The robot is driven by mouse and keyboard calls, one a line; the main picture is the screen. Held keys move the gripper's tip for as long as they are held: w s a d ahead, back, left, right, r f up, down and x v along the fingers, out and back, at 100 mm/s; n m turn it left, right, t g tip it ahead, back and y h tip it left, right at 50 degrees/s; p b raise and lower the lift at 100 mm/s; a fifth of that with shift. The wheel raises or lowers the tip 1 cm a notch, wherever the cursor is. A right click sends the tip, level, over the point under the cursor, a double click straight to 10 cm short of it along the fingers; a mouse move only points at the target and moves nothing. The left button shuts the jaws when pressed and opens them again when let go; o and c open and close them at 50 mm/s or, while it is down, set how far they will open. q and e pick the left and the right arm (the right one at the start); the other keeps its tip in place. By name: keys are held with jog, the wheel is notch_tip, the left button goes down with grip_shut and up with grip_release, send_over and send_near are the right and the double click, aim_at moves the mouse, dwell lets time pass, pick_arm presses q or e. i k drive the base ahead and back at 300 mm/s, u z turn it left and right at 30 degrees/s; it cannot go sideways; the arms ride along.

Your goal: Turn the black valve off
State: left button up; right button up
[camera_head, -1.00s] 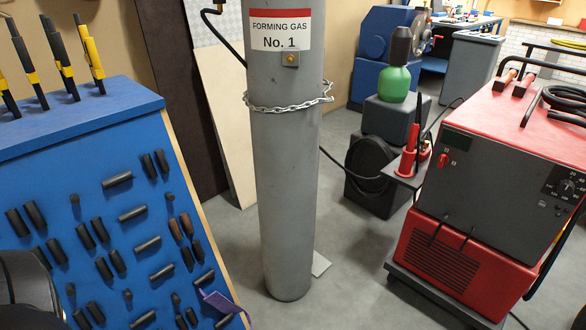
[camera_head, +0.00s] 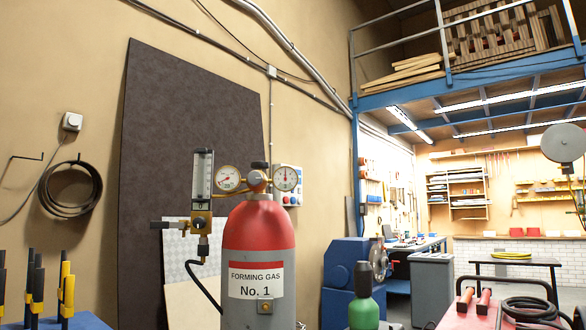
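A grey gas cylinder with a red shoulder (camera_head: 262,226) stands upright in the lower middle, labelled "FORMING GAS No. 1". On its top sits a regulator with two round gauges, a left gauge (camera_head: 229,178) and a right gauge (camera_head: 286,178). A clear flowmeter tube (camera_head: 202,174) stands left of the gauges. A black knob (camera_head: 160,225) sticks out to the left at the flowmeter's base. A small dark part (camera_head: 260,165) tops the fitting between the gauges. I cannot tell the valve's setting. Neither of my grippers is in view.
A black hose (camera_head: 203,284) runs down from the flowmeter. A dark panel (camera_head: 185,110) leans on the wall behind. A green bottle (camera_head: 364,312) and a blue machine (camera_head: 345,265) stand to the right. Black and yellow tools (camera_head: 67,290) stand lower left.

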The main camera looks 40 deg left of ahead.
aim_at(259, 165)
jog(key=z, duration=0.55)
jog(key=i, duration=0.25)
jog(key=u, duration=1.45)
jog(key=i, duration=1.3)
jog(key=u, duration=1.4)
